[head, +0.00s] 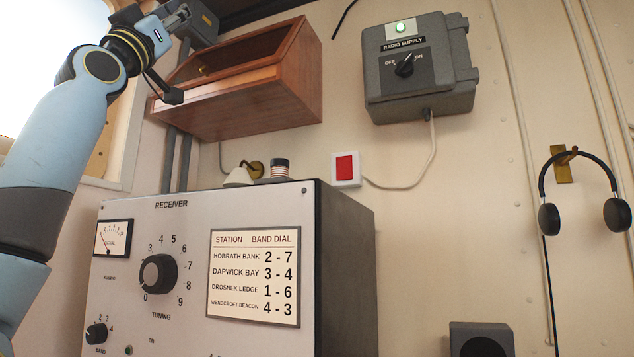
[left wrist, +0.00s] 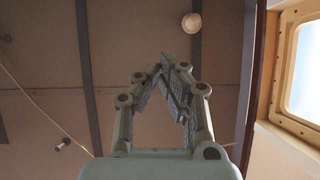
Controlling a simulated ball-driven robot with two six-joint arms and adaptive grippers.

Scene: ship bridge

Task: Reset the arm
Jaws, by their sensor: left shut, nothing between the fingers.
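My left arm (head: 50,150) rises from the lower left in the head view, pale blue with a dark wrist. My left gripper (head: 180,14) is high at the upper left, by the wooden wall cabinet, partly cut off and hard to make out there. In the left wrist view the left gripper (left wrist: 170,66) points up at the ceiling, its fingers closed together with nothing between them. My right gripper is in neither view.
The wooden cabinet (head: 300,70) hangs close to my left wrist, above the receiver (head: 345,260). A radio supply box (head: 440,100) has a lit green lamp and its knob toward ON. Headphones (head: 617,213) hang at the right. A window (left wrist: 305,75) is beside the gripper.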

